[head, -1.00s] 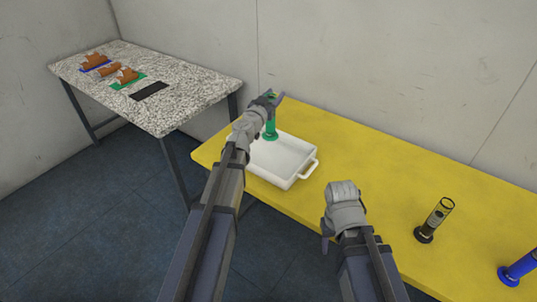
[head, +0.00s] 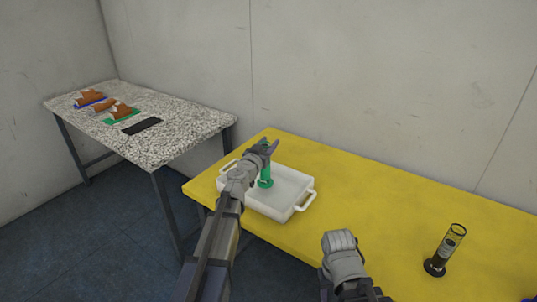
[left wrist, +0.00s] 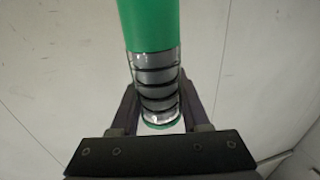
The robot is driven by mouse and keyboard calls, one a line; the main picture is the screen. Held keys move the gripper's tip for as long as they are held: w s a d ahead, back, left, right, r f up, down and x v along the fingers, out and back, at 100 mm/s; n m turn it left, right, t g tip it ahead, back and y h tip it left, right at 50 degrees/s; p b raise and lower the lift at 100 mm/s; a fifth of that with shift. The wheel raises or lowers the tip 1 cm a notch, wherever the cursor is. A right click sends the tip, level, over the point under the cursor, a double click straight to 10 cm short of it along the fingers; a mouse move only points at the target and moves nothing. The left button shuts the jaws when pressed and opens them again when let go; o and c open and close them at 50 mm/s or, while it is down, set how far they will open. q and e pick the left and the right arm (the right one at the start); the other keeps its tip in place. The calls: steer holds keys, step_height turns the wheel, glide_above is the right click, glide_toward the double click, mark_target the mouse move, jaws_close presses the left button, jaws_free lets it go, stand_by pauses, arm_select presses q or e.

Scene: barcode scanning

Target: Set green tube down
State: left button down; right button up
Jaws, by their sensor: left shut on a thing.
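The green tube (head: 265,179) stands roughly upright over the white tray (head: 291,188) in the head view. Its lower end is at the tray floor or just above it; I cannot tell if it touches. My left gripper (head: 266,149) is shut on the tube near its top. In the left wrist view the green tube (left wrist: 150,25) runs between the fingers, with a clear, black-banded section between them. My right gripper (head: 340,243) is seen from behind at the table's front edge, and its fingers are hidden.
The tray sits on a yellow table (head: 380,205). A black tube (head: 446,250) stands at the right, with a blue thing cut off at the lower right edge. A speckled table (head: 185,125) at the left holds brown items on coloured mats and a black mat (head: 142,126).

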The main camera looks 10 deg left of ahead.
arm_select(q)
steer(key=shift+f+b, duration=0.9)
steer(key=shift+f, duration=0.45)
steer(key=shift+f, duration=0.15)
steer(key=shift+c, duration=1.9)
jaws_free()
steer(key=s+a, duration=0.1)
steer(key=s, duration=1.1)
steer(key=shift+a, duration=0.4)
